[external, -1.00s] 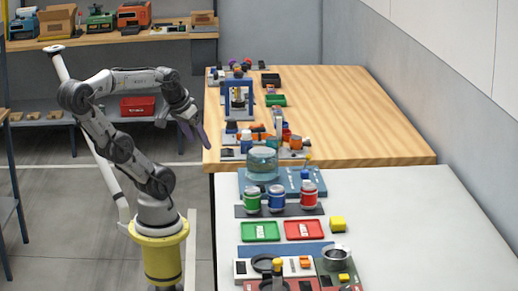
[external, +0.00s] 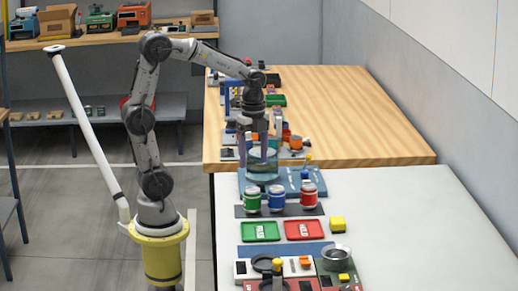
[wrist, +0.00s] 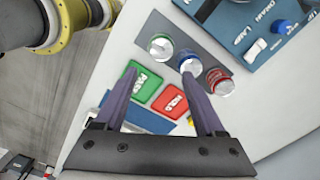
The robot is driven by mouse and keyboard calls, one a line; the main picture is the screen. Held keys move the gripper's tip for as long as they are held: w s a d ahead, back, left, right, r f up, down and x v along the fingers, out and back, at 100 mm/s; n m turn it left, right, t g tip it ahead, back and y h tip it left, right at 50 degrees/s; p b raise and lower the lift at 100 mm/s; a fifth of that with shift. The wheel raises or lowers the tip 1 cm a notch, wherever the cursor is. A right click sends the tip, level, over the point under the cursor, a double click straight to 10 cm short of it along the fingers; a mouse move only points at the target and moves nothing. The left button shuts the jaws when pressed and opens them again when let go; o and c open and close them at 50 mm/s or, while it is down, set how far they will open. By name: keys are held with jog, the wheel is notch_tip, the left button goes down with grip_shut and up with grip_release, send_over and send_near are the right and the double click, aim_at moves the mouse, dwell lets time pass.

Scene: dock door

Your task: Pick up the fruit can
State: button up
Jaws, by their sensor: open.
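Three cans stand upright in a row on a dark mat (external: 240,211): green (external: 251,200), blue (external: 276,198) and red (external: 308,195). Their labels are too small to read, so I cannot tell which is the fruit can. In the wrist view the green (wrist: 161,47), blue (wrist: 190,63) and red (wrist: 220,81) cans show from above with silvery lids, beyond my fingertips. My gripper (wrist: 158,74) is open and empty.
A green tray (external: 260,231) and a red tray (external: 304,229) lie in front of the cans. The blue panel (external: 300,180) is behind them. The white table's (external: 420,230) right side is clear.

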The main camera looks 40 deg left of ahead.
aim_at(253, 189)
notch_tip(253, 189, down, 8)
jog(key=shift+r, duration=0.15)
jog(key=shift+w+a+f, duration=0.1)
jog(key=shift+a+f, duration=0.1)
jog(key=shift+f, duration=1.2)
jog(key=shift+w+a+f, duration=0.1)
jog(key=shift+a+f, duration=0.05)
jog(key=shift+f, duration=1.2)
grip_shut()
jog(key=shift+r, duration=0.15)
jog(key=shift+r, duration=0.6)
jog(key=s+a+r, duration=0.2)
jog(key=s+r, duration=0.3)
jog(key=s, duration=0.1)
jog(key=s+a+r, duration=0.3)
jog(key=s+r, duration=0.3)
jog(key=s, duration=0.1)
jog(key=shift+a+r, duration=0.3)
jog(key=shift+a, duration=0.05)
